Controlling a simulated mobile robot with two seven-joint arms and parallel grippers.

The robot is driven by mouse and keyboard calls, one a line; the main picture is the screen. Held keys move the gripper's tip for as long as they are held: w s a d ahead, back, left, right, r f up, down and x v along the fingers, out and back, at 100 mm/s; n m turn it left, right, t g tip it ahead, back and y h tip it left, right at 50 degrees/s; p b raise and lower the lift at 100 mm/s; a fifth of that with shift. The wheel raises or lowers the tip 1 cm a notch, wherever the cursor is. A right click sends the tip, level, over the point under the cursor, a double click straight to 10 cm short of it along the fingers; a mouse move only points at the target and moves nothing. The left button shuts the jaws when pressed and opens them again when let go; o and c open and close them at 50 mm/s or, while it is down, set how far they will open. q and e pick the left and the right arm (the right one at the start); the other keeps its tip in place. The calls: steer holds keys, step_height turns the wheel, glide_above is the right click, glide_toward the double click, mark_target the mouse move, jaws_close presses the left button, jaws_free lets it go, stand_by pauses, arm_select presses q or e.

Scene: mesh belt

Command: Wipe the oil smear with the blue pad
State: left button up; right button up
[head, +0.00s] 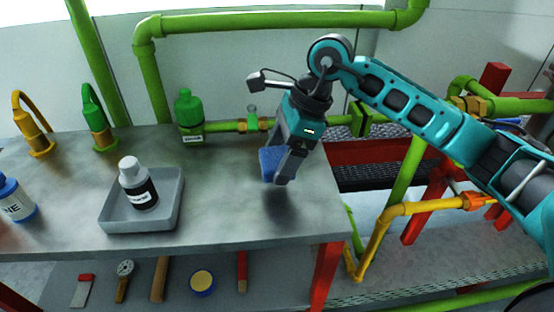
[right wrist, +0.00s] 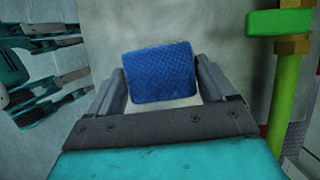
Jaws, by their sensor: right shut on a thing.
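My right gripper (head: 277,172) is over the right part of the grey metal bench top (head: 225,215). It is shut on the blue pad (head: 267,162) and points down. In the right wrist view the textured blue pad (right wrist: 160,72) sits between the two fingers. A dark patch lies on the bench just below the gripper; I cannot tell whether it is shadow or the oil smear. Whether the pad touches the bench is not clear. My left gripper does not show in the head view.
A grey tray (head: 170,215) holds a white-capped bottle (head: 138,185). A blue bottle (head: 14,198) stands at far left. A green bottle (head: 189,115) and pipes (head: 225,127) line the back. Tools lie on the shelf below. The bench between tray and gripper is clear; its right edge is close.

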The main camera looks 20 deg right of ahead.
steer(key=shift+r+p, duration=0.9)
steer(key=shift+r, duration=0.95)
